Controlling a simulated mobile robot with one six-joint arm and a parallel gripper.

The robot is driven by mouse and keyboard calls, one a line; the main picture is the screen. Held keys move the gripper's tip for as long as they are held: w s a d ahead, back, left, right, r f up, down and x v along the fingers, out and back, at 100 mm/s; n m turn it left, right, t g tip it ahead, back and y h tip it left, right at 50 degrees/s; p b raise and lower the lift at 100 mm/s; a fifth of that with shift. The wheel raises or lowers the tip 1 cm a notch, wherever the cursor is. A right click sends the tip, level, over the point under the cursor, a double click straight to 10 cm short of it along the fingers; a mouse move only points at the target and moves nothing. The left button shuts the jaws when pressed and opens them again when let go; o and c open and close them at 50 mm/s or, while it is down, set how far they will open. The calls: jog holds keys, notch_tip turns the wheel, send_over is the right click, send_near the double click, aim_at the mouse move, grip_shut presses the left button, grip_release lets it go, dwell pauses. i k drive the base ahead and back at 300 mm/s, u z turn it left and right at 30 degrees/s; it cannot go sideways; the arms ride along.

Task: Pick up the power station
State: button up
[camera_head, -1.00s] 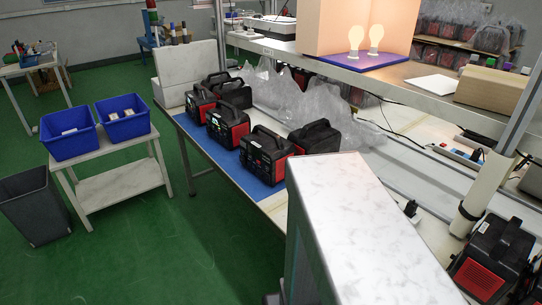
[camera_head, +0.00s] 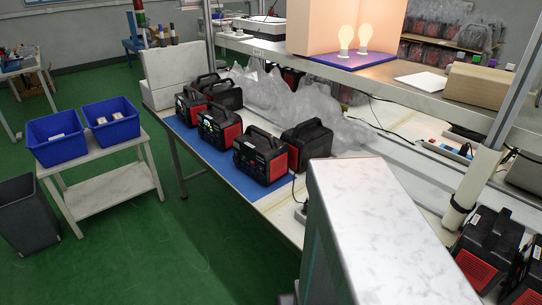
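Several black power stations with red side panels and top handles stand on a blue mat (camera_head: 270,190) on the workbench. The nearest power station (camera_head: 260,156) is at the mat's front end. Another power station (camera_head: 307,142) stands just behind it to the right. A further power station (camera_head: 219,127) stands to the left, with more power stations (camera_head: 190,105) beyond it. More power stations (camera_head: 487,245) stand at the lower right. My gripper is not in view.
A large white-topped block (camera_head: 375,225) fills the lower middle and hides part of the bench. Blue bins (camera_head: 57,137) stand on a side table (camera_head: 115,187) at left, beside a dark waste bin (camera_head: 27,220). A shelf with lit bulbs (camera_head: 346,38) runs above the bench. Green floor is clear.

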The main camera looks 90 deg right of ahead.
aim_at(259, 150)
jog(key=u, duration=1.05)
jog(key=k, duration=0.1)
jog(key=z, duration=2.35)
jog(key=i, duration=0.7)
jog(key=u, duration=0.45)
